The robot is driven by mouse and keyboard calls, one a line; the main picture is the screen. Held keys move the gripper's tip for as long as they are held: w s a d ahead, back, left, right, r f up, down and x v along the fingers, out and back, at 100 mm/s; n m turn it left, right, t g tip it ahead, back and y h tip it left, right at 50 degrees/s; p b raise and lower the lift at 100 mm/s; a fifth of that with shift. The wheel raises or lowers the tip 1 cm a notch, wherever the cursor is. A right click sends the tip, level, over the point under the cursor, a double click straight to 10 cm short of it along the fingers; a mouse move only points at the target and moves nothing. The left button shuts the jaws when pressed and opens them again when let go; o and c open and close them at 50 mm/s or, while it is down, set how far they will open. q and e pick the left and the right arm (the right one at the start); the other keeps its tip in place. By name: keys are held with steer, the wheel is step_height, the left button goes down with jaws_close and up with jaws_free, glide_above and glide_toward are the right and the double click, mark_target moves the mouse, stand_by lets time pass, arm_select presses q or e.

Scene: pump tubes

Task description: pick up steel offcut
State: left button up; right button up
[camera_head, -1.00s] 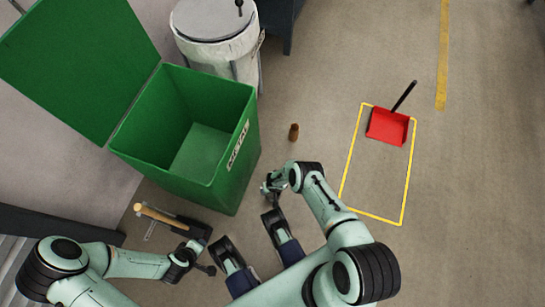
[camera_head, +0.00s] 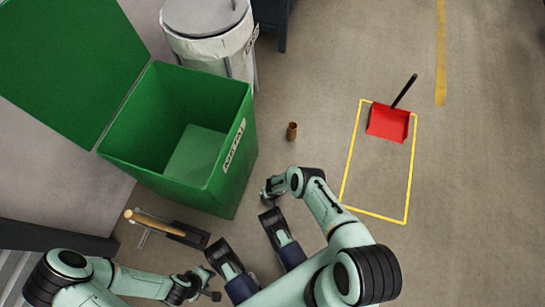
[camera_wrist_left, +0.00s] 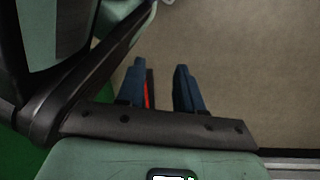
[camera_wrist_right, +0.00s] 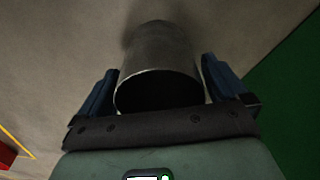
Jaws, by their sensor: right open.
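The steel offcut (camera_wrist_right: 160,75) is a dark grey, hollow round piece in the right wrist view, with its open end towards the camera. My right gripper (camera_wrist_right: 160,90) is open, with one blue finger on either side of it. Narrow gaps show between offcut and fingers. In the head view my right gripper (camera_head: 266,191) is low beside the green bin, and I cannot make out the offcut there. My left gripper (camera_wrist_left: 160,92) has its fingers apart with floor between them. A thin red strip (camera_wrist_left: 149,90) shows beside one finger; I cannot tell what it is.
A green bin (camera_head: 222,185) with its lid open stands at left, a white drum (camera_head: 210,40) behind it. A small brown cylinder (camera_head: 292,131) is on the floor. A red dustpan (camera_head: 388,123) lies at the yellow outline. A wooden-handled tool (camera_head: 155,221) lies left. Floor at right is clear.

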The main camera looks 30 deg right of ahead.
steer(key=c, duration=1)
steer(key=shift+c, duration=0.2)
arm_select(q)
steer(key=shift+w, duration=0.15)
arm_select(e)
steer(key=shift+r, duration=0.1)
steer(key=shift+r, duration=0.1)
arm_select(q)
steer(key=w+d+r+t+p, duration=0.1)
steer(key=w+r+t+p, duration=0.2)
steer(key=w+r+p, duration=0.35)
arm_select(e)
step_height(320, 180, up, 6)
steer(key=shift+f+b, duration=0.2)
steer(key=shift+b, duration=0.7)
step_height(320, 180, up, 4)
steer(key=p, duration=0.3)
steer(key=shift+w+r, duration=0.1)
steer(key=shift+r, duration=0.15)
arm_select(q)
steer(key=s+d+r+m+g+h+p, duration=0.1)
steer(key=s+d+r+g+p, duration=0.2)
steer(key=r, duration=0.9)
steer(key=shift+s+d+g+h+p, duration=0.35)
steer(key=shift+s+d+p, duration=0.95)
steer(key=shift+s+p, duration=1.45)
arm_select(e)
step_height(320, 180, up, 10)
steer(key=b, duration=0.1)
steer(key=shift+f, duration=0.2)
